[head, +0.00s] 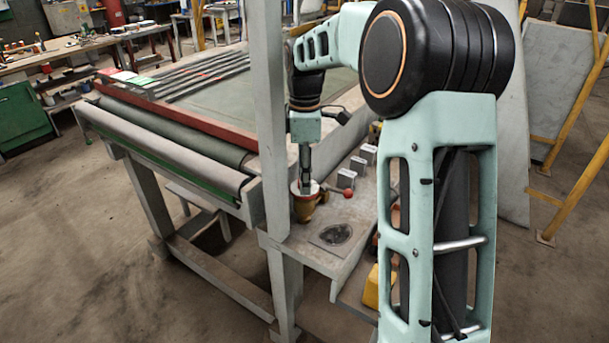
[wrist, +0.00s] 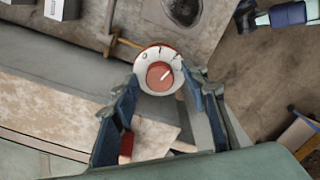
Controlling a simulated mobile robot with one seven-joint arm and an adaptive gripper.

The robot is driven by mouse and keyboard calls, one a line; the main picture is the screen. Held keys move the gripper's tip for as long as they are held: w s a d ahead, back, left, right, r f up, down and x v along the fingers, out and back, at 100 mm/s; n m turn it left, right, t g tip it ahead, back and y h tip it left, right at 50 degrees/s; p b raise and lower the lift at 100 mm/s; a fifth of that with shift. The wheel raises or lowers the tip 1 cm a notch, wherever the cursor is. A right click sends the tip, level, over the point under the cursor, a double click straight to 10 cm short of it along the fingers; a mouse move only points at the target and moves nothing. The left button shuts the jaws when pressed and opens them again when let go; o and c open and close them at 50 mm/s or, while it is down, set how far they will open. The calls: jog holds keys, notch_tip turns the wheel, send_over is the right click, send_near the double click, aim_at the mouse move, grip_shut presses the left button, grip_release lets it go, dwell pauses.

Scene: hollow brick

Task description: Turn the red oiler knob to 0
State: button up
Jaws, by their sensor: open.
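The red oiler knob (wrist: 160,76) sits in the middle of a white dial (wrist: 146,56) with dark marks too small to read. A pale pointer line on the knob slants toward the upper right in the wrist view. The brass-coloured oiler body (head: 304,208) stands on the grey bench in the head view. My gripper (wrist: 162,84) is open, with one finger on each side of the dial in the wrist view. In the head view my gripper (head: 304,180) points down at the oiler from above. Whether the fingers touch the dial, I cannot tell.
A pale upright post (head: 272,150) stands close on the left.

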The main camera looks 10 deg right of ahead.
jog(key=shift+c, duration=0.6)
grip_shut()
jog(key=shift+r+n, duration=0.1)
jog(key=shift+n, duration=0.2)
jog(key=n+p, duration=0.3)
jog(key=shift+r, duration=0.1)
jog(key=n+p, duration=0.3)
jog(key=n, duration=0.1)
jog(key=shift+n, duration=0.4)
jog(key=n+p, duration=0.3)
jog(key=n, duration=0.2)
jog(key=shift+p, duration=0.4)
jog(key=shift+n+p, duration=0.8)
jog(key=shift+n, duration=0.4)
